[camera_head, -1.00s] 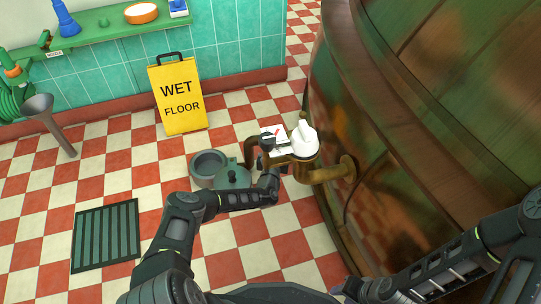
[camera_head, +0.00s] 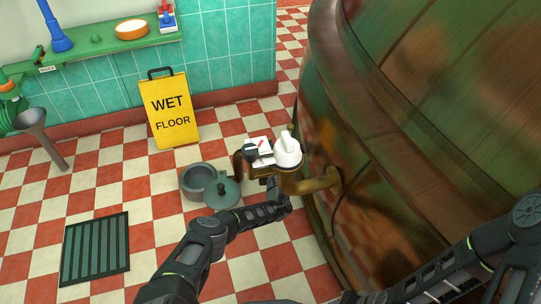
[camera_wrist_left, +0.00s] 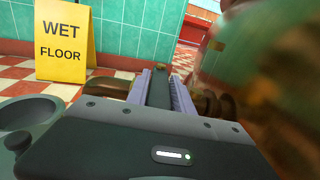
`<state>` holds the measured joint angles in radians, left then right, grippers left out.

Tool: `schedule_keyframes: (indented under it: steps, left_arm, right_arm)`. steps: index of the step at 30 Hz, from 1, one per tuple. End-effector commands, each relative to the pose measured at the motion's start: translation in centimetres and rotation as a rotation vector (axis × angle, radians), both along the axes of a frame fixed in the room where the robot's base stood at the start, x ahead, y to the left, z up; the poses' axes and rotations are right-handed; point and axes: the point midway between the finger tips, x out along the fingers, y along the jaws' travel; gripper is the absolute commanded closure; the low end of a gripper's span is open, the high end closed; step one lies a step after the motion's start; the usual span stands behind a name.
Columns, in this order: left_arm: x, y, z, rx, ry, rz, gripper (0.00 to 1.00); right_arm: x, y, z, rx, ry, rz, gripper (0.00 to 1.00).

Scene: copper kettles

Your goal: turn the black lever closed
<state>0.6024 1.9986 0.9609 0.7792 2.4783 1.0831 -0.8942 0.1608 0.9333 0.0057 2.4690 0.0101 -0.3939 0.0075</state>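A brass valve assembly (camera_head: 291,184) projects from the side of the big copper kettle (camera_head: 420,130). On it are a white knob (camera_head: 287,151) and, at its left, a white plate (camera_head: 262,144) with a small black part (camera_head: 250,153), which may be the black lever. My left gripper (camera_head: 275,187) is just below and in front of the valve. In the left wrist view its two pale-lined fingers (camera_wrist_left: 160,90) stand apart with a dark bar between them; I cannot tell whether they press on it. Brass parts show at both sides. My right gripper is out of view.
A grey-green pot (camera_head: 198,180) and its lid (camera_head: 222,193) are on the tiled floor left of the valve. A yellow wet-floor sign (camera_head: 172,115) stands by the wall, a floor grate (camera_head: 95,250) lies lower left. The curved kettle wall bounds the right side.

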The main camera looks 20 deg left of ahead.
Motion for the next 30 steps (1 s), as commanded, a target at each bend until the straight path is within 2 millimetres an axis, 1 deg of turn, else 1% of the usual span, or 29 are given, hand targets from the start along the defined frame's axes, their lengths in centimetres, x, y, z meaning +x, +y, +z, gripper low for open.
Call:
schedule_keyframes:
  steps: [1,7,14,17,20,27,30]
  left_arm:
    - [0.1,0.0,0.2,0.000,-0.002,-0.001,0.68]
    - [0.0,-0.1,0.0,0.000,0.000,-0.002,0.53]
    - [0.0,-0.1,-0.1,-0.001,0.002,-0.002,0.53]
    - [-0.3,-0.2,0.0,-0.001,0.003,-0.002,0.53]
    - [-1.1,-0.7,0.2,-0.002,0.005,-0.004,0.53]
    - [-4.6,-2.3,0.4,-0.003,0.004,-0.004,0.53]
    - [-5.9,-3.0,0.2,-0.001,0.002,-0.004,0.53]
  right_arm:
    - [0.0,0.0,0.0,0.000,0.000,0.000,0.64]
    - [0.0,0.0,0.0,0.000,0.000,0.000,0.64]
    - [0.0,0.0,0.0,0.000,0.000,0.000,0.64]
    - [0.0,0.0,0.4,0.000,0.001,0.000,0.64]
    - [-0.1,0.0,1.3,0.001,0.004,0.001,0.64]
    - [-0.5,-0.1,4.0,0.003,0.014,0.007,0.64]
    - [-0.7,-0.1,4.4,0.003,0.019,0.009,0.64]
